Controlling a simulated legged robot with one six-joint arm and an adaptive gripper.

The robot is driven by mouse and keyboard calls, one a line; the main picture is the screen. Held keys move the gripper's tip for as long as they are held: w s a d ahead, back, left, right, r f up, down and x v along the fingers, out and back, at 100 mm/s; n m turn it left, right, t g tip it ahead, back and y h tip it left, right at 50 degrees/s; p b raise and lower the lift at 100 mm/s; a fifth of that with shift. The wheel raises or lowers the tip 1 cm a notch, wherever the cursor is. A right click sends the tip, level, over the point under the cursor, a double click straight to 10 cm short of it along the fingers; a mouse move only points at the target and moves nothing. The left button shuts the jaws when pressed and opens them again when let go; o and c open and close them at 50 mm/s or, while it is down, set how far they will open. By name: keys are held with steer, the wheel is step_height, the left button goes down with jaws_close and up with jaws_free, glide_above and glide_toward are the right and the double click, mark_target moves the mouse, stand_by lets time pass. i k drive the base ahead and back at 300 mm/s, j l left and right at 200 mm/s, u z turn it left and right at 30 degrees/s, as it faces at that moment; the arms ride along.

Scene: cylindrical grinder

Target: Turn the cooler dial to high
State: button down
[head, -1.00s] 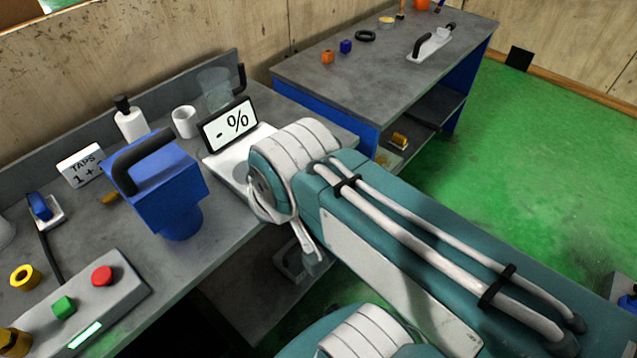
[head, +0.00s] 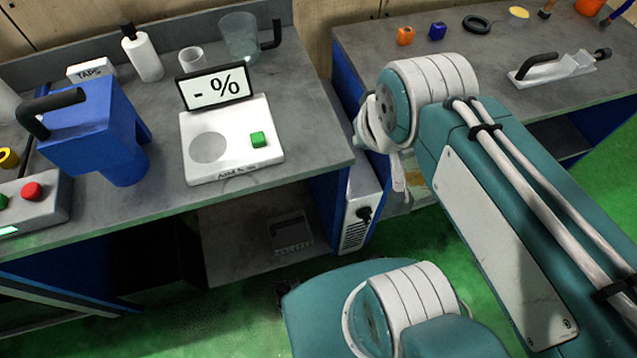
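A white box with a vent grille, which looks like the cooler (head: 355,238), stands low in the gap between the two benches in the head view. A small black knob, which looks like its dial (head: 364,213), is on the face toward me. Its setting is too small to read. My gripper is not in view.
A white meter (head: 232,165) with a green button and a "- %" sign (head: 214,88) sits on the left bench. A blue device (head: 90,135) and a control box with a red button (head: 32,191) are further left. Green floor (head: 225,318) is open in front.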

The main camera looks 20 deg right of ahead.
mark_target(364, 213)
steer(key=k+l+u, duration=0.1)
steer(key=l, duration=0.55)
steer(key=k, duration=0.1)
steer(key=k+j+z, duration=0.25)
steer(key=j, duration=0.25)
steer(key=k+j+z, duration=0.2)
steer(key=j, duration=0.25)
steer(key=k+j+z, duration=0.25)
steer(key=k+j, duration=0.05)
steer(key=j, duration=0.1)
